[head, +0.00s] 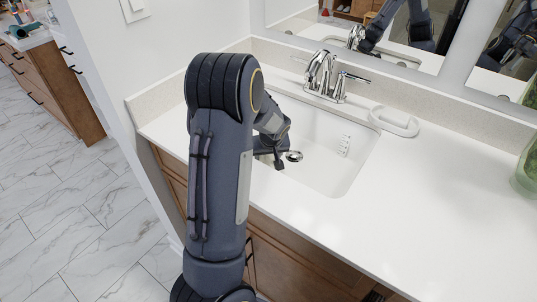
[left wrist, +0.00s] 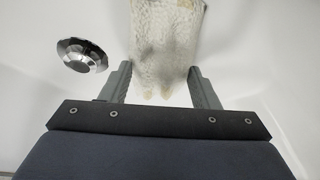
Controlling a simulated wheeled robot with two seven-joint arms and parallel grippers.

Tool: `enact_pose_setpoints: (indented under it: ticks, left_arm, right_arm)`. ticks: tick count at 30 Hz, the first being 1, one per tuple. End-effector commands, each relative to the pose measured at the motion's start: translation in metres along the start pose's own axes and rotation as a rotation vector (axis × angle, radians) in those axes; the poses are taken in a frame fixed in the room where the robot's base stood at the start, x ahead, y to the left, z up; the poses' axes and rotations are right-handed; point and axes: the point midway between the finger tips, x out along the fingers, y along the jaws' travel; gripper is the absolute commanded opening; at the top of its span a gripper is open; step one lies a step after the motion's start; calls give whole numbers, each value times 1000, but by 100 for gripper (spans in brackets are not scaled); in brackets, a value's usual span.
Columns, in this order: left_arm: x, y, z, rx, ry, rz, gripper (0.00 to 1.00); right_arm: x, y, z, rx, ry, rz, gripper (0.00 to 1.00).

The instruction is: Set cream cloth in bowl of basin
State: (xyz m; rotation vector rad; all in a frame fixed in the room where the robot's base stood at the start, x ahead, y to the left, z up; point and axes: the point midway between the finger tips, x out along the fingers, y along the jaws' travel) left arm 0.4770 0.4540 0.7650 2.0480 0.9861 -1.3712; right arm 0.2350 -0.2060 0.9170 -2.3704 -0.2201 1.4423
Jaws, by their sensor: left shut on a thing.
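The cream cloth (left wrist: 166,35) is a textured, pale piece that shows between the fingers in the left wrist view. My left gripper (left wrist: 160,75) is shut on it, and the cloth extends beyond the fingertips over the white basin surface. In the head view my left gripper (head: 272,152) is down inside the bowl of the basin (head: 335,172), near the drain (head: 293,156). The cloth is hidden behind my arm there. I cannot tell whether the cloth touches the bowl floor. My right gripper is not in view.
A chrome faucet (head: 322,75) stands behind the bowl. A white soap dish (head: 395,121) sits on the counter (head: 430,200) right of it. A green glass vase (head: 527,165) is at the right edge. A mirror is behind. The counter right of the bowl is mostly clear.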

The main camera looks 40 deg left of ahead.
Motion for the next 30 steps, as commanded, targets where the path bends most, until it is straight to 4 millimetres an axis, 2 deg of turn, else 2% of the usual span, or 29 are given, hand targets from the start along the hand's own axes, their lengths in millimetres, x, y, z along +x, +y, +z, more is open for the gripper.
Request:
enact_pose_setpoints:
  ticks: [7,8,12,23,26,30]
  left_arm:
    - [3,0,1,0,1,1,31]
    - [1,0,0,0,1,1,59]
    - [1,0,0,0,0,1,77]
    - [-4,0,-1,0,1,1,77]
    - [-17,2,-2,1,3,4,77]
    - [-47,2,-2,0,5,7,77]
  right_arm:
    - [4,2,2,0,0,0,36]
    - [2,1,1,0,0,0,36]
    - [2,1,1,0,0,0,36]
    - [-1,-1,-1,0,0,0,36]
    - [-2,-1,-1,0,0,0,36]
    - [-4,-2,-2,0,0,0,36]
